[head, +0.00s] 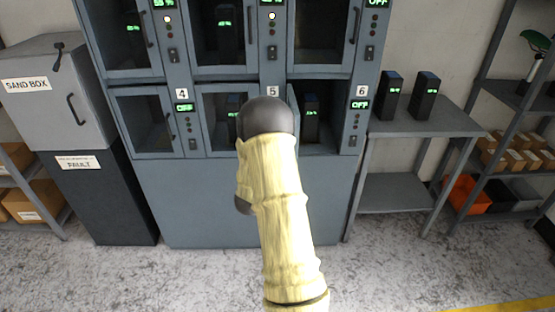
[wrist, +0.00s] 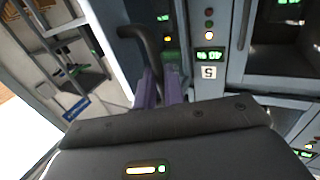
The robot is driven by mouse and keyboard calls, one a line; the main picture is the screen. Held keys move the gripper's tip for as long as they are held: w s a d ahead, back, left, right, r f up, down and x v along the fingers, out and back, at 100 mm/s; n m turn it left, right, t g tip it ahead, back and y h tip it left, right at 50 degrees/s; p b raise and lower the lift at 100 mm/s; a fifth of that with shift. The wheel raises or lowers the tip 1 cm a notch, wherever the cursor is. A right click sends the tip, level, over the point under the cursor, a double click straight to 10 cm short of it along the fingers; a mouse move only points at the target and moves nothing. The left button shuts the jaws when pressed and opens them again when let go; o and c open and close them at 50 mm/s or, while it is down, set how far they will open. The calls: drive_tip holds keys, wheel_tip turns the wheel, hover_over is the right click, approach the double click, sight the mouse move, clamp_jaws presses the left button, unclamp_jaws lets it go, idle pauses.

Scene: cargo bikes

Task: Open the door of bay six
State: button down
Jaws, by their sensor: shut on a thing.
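Bay six is the lower right compartment of the grey locker, beside the number 6 plate (head: 362,92). Its front shows an opening, with a dark battery (head: 311,116) inside. A narrow slanted edge of its door (head: 293,104) shows at the opening's left side, so the door stands swung out; my arm hides most of it. In the wrist view my gripper's purple fingers (wrist: 160,88) are closed on the dark bent door handle (wrist: 151,48). In the head view my arm hides the gripper. How far the door is open is hard to tell.
Bay five (head: 211,116) and bay four (head: 146,118) are closed to the left. A grey side table (head: 425,118) with two batteries stands to the right, near a shelf rack (head: 478,92). A sand box (head: 50,100) stands on the left. The floor in front is clear.

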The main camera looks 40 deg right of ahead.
drive_tip(key=shift+w+d+r, duration=0.1)
drive_tip(key=shift+d+r, duration=0.05)
drive_tip(key=shift+r, duration=0.05)
drive_tip(key=shift+w, duration=0.1)
drive_tip(key=c, duration=1.5)
unclamp_jaws()
drive_tip(key=shift+d+f, duration=0.2)
drive_tip(key=shift+f, duration=0.05)
drive_tip(key=shift+a, duration=0.2)
drive_tip(key=b+v, duration=0.1)
drive_tip(key=v, duration=1.6)
drive_tip(key=shift+s+a, duration=0.15)
drive_tip(key=shift+s, duration=0.05)
